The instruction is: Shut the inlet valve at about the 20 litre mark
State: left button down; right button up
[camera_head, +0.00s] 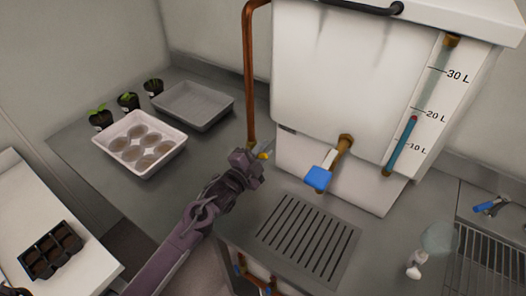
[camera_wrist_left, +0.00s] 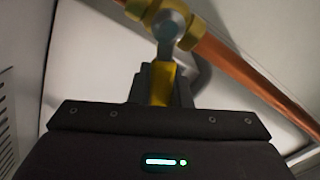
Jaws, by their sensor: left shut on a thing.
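My left gripper (camera_head: 257,157) is at the foot of the copper inlet pipe (camera_head: 249,80), left of the white tank (camera_head: 325,75). Its jaws are shut on the yellow handle (camera_wrist_left: 162,84) of the inlet valve; the brass valve body (camera_wrist_left: 165,18) shows just beyond them in the left wrist view. In the head view the gripper hides most of the valve. The sight gauge (camera_head: 402,150) on the tank's front holds blue water, with a red float (camera_head: 413,119) at about the 20 L mark, seemingly a touch below. My right gripper is not in view.
A blue-handled outlet tap (camera_head: 319,178) sticks out of the tank above a slotted drain (camera_head: 308,240). A white tray of round pots (camera_head: 140,170), a grey tray (camera_head: 194,105) and seedling pots (camera_head: 128,101) stand at left.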

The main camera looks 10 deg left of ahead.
aim_at(258, 157)
pick_arm(q)
jog(key=c, duration=1.3)
grip_release()
jog(key=shift+c, duration=0.2)
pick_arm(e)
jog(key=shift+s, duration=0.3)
